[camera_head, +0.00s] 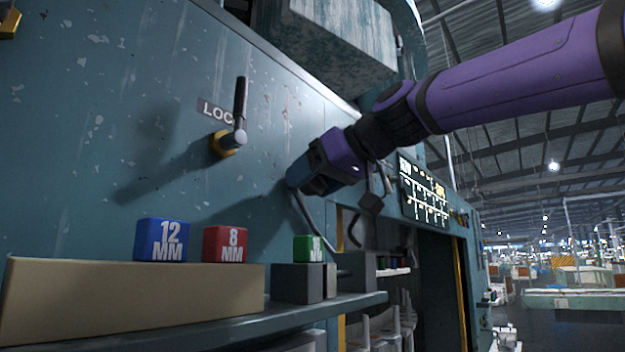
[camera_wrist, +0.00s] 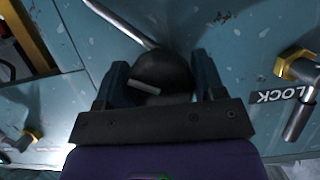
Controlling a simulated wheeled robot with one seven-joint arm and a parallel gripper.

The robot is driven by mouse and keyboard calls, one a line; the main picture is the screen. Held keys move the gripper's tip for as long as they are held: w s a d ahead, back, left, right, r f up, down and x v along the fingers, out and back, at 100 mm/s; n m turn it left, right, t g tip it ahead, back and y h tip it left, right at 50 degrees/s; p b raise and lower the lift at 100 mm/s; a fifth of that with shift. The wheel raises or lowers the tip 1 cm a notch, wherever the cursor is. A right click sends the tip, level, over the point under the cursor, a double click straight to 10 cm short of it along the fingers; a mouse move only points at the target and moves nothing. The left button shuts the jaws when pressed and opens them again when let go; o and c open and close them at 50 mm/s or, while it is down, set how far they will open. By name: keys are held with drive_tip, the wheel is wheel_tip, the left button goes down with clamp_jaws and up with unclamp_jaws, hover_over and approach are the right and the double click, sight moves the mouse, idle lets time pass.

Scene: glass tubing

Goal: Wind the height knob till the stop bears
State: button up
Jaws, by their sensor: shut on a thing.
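The height knob (camera_wrist: 165,70) is a dark round knob with a pale mark on its face, on the teal machine panel. My gripper (camera_wrist: 163,82) has one finger on each side of it and is shut on it. In the head view my gripper (camera_head: 300,178) reaches the panel from the right and hides the knob. A lock lever (camera_head: 239,112) with a dark handle and brass hub stands upright to its left, beside a LOCK label; the lever also shows in the wrist view (camera_wrist: 298,120). I cannot tell which part is the stop, or whether it bears.
Blue 12 MM (camera_head: 162,240), red 8 MM (camera_head: 225,244) and green (camera_head: 307,249) blocks sit below left of my gripper. A long tan bar (camera_head: 130,303) and dark blocks (camera_head: 297,284) are on the shelf (camera_head: 270,322).

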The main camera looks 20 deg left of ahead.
drive_tip(key=m+g, duration=0.1)
drive_tip(key=m, duration=0.1)
drive_tip(key=shift+m+g+y, duration=0.3)
drive_tip(key=shift+y, duration=0.1)
drive_tip(key=shift+m+g+y, duration=0.4)
drive_tip(key=shift+m+g, duration=0.3)
drive_tip(key=shift+m, duration=0.4)
drive_tip(key=o, duration=0.9)
drive_tip(key=shift+s, duration=0.1)
drive_tip(key=v, duration=1)
drive_tip(key=shift+d, duration=0.4)
